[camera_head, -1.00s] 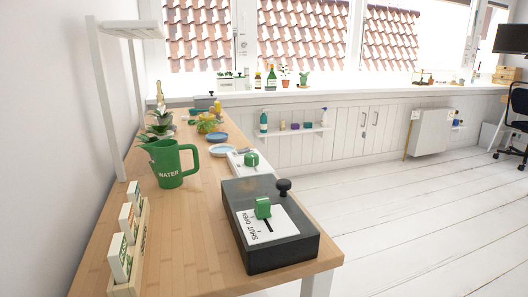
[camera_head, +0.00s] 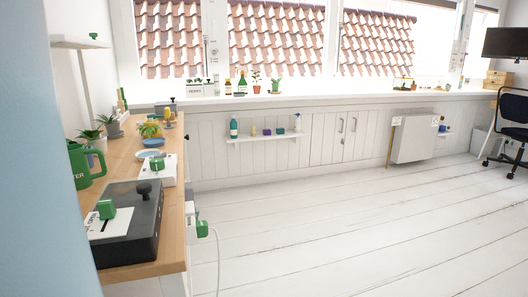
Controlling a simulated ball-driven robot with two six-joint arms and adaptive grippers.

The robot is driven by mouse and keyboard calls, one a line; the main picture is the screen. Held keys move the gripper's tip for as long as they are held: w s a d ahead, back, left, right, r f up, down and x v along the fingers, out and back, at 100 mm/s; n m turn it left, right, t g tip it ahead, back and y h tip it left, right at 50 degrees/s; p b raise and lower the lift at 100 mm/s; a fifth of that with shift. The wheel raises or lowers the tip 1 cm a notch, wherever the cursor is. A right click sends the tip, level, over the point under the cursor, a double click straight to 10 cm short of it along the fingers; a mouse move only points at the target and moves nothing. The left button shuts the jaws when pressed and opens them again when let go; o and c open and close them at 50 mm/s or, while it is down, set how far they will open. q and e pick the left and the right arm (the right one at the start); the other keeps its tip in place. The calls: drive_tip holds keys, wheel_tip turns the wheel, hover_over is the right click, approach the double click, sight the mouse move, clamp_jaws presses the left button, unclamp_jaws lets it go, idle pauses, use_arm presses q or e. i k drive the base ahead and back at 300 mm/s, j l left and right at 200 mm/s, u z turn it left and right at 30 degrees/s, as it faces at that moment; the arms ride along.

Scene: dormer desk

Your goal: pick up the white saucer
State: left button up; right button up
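I cannot make out a clearly white saucer. A small pale, bluish-white dish (camera_head: 149,153) lies on the wooden desk (camera_head: 122,158), behind a white box with a green knob (camera_head: 158,167). A bluer dish (camera_head: 153,142) lies just beyond it. Both are small and far off, so their exact colours are hard to tell. Neither my left nor my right gripper is in view.
A plain blue surface (camera_head: 55,150) fills the left edge and hides part of the desk. A black switch box (camera_head: 140,235) stands at the desk's near end, with a green watering jug (camera_head: 84,165) behind it. White plank floor (camera_head: 330,220) is open to the right.

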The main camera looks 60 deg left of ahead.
sight(140, 156)
drive_tip(key=i+l, duration=0.15)
drive_tip(key=i, duration=0.25)
drive_tip(key=i+l, duration=0.15)
drive_tip(key=i, duration=0.3)
drive_tip(key=i+u, duration=0.15)
drive_tip(key=u, duration=0.25)
drive_tip(key=i+u, duration=0.15)
drive_tip(key=u, duration=0.25)
drive_tip(key=i+u, duration=0.15)
drive_tip(key=u, duration=0.2)
drive_tip(key=i+l+u, duration=0.1)
drive_tip(key=u, duration=0.3)
